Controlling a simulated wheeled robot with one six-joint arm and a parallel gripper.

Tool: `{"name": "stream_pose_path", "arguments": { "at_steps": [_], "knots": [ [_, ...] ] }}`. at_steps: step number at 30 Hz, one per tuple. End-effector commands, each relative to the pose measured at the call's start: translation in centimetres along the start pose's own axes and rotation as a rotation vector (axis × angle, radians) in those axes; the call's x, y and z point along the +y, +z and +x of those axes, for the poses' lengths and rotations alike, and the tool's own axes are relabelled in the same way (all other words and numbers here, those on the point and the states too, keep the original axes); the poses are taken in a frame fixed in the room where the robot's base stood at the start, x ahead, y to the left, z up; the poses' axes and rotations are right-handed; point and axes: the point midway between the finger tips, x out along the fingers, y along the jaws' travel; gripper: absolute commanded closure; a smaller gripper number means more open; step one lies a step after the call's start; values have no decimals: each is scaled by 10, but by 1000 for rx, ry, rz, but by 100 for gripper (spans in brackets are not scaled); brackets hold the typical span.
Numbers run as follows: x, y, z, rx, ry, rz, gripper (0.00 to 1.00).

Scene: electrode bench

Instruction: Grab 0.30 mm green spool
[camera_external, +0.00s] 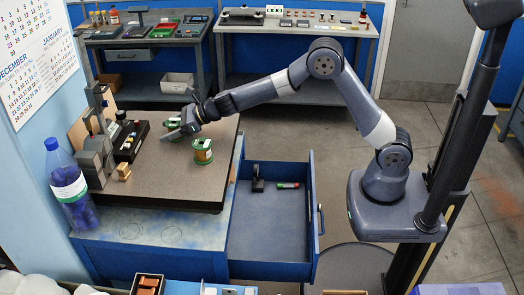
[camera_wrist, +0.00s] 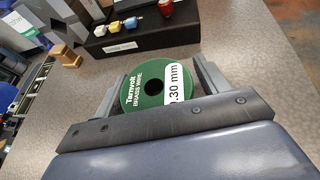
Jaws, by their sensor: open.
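In the wrist view, a green spool (camera_wrist: 135,97) labelled "Tarnvolt brass wire" and ".30 mm" lies between the two fingers of my gripper (camera_wrist: 160,72). Its flange faces the camera, and the first part of the size label is cut off. The fingers are open, one on each side of the spool; I cannot tell if either touches it. In the external view, my gripper (camera_external: 183,129) is low over the bench board, with a green spool (camera_external: 173,122) partly hidden beside it. Another green-ended spool with brass wire (camera_external: 203,153) stands upright nearer that camera.
A black box with coloured knobs (camera_external: 129,143) stands left of my gripper, beside a grey fixture (camera_external: 95,160). A blue bottle (camera_external: 69,188) stands at the left. An open blue drawer (camera_external: 268,225) holds small items.

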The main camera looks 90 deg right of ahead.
Motion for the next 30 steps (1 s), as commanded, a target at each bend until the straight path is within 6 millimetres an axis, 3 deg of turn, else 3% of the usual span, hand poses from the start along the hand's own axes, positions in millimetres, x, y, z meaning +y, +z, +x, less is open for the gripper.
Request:
{"name": "stream_pose_path", "arguments": {
  "at_steps": [5, 26, 30],
  "knots": [
    [0, 0, 0, 0, 0, 0, 30],
    [0, 0, 0, 0, 0, 0, 88],
    [0, 2, -1, -3, 0, 0, 88]
  ]
}}
